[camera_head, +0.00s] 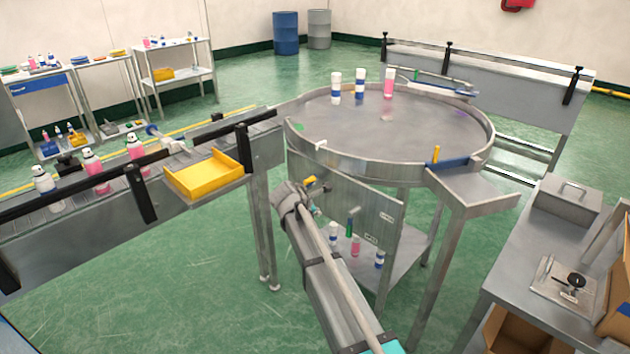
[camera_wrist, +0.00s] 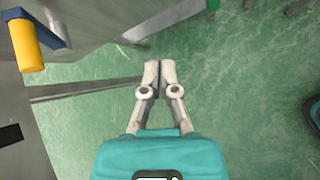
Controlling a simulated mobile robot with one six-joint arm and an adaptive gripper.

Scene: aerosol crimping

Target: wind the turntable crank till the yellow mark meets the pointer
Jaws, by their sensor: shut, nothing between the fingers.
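The round steel turntable (camera_head: 340,125) stands at the middle of the head view. Its top carries a green patch (camera_head: 298,127) near the left rim and a faint pink patch (camera_head: 386,118); I cannot make out a yellow mark on it. A small white piece (camera_head: 320,146) sits at the near rim, possibly the pointer. A yellow grip (camera_head: 311,180), apparently the crank handle, shows below the rim. In the wrist view the yellow grip (camera_wrist: 26,46) is at upper left, on a blue-grey arm. My gripper (camera_wrist: 160,68) is shut and empty, apart from the grip and to its right.
Two white-and-blue cans and a pink can (camera_head: 388,82) stand on the turntable. A conveyor (camera_head: 90,200) with cans and a yellow tray (camera_head: 208,178) lies left. A steel panel (camera_head: 368,212) and lower shelf are close to my arm. A bench (camera_head: 530,270) stands right.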

